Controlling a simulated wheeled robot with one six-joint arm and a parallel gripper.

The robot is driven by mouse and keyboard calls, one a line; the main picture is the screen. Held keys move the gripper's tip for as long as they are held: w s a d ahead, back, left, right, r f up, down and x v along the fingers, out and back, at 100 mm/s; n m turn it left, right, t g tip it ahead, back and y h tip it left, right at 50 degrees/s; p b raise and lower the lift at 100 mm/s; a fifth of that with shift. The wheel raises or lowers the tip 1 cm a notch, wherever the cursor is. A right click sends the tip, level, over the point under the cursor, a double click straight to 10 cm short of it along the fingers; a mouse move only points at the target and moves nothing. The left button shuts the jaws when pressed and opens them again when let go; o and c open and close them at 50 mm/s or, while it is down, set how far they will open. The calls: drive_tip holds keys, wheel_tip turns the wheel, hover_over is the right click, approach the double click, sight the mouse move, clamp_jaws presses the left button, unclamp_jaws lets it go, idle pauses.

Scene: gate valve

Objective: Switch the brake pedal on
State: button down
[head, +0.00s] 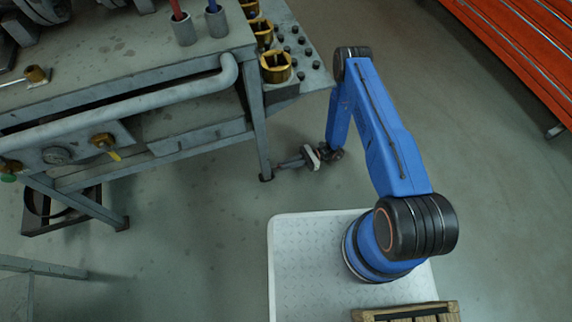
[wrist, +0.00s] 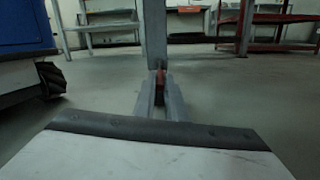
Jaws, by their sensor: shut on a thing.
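A small dark red piece, which I take to be the brake pedal (wrist: 159,84), shows in the wrist view low in front of a grey table leg (wrist: 154,35). My gripper (wrist: 160,102) has its two grey fingers on either side of it, shut on it. In the head view my gripper (head: 282,164) reaches low, close to the floor, with its tips just right of the foot of the table's front right leg (head: 261,140). The pedal cannot be made out there. Its exact tilt and whether it is on or off cannot be told.
The grey workbench (head: 130,60) with a pipe rail (head: 120,110) along its front stands at the left. A shelf with brass-coloured cups (head: 276,66) overhangs near my arm. A red-orange rack (head: 525,45) is at the upper right. Floor to the right is clear.

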drive_tip(key=c, duration=1.8)
unclamp_jaws()
drive_tip(key=shift+w+d, duration=0.1)
drive_tip(key=shift+d, duration=0.05)
drive_tip(key=v, duration=1.7)
drive_tip(key=shift+w+f, duration=0.1)
drive_tip(key=shift+d, duration=0.1)
